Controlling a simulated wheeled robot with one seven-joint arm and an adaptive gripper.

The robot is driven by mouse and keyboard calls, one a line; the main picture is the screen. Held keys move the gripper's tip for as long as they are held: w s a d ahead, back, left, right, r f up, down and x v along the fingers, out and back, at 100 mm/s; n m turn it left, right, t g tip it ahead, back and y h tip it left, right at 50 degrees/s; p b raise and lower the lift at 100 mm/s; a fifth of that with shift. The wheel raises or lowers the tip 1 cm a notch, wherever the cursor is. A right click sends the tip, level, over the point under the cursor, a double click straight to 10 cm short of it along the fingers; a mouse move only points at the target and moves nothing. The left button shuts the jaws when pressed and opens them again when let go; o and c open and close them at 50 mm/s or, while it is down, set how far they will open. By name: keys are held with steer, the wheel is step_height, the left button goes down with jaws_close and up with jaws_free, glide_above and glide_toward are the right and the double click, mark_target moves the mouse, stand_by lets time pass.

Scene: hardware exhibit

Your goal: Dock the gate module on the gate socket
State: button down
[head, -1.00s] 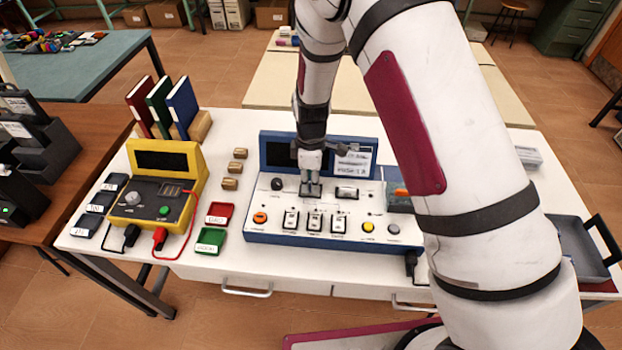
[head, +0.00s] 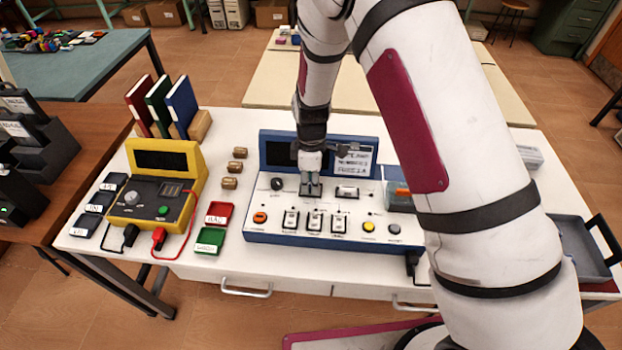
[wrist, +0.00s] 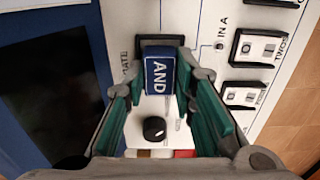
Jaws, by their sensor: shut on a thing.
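The gate module is a small blue block (wrist: 158,76) marked "AND", held between the green-lined fingers of my gripper (wrist: 160,88) in the wrist view. The gate socket (wrist: 160,40) shows as a dark frame at the module's far end, beside the printed word "GATE". The module overlaps the socket in this view; I cannot tell whether it is seated or just above it. In the head view my gripper (head: 312,190) points down at the middle of the blue-edged console (head: 300,239); the module there is hidden by the fingers.
The console has a knob (head: 277,184), several switches and buttons, and a raised back with a screen (head: 353,164). A grey tray (head: 582,250) is at right.

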steer(key=shift+f, duration=0.25)
steer(key=c, duration=1.6)
jaws_free()
step_height(320, 180, up, 11)
steer(key=p, duration=0.2)
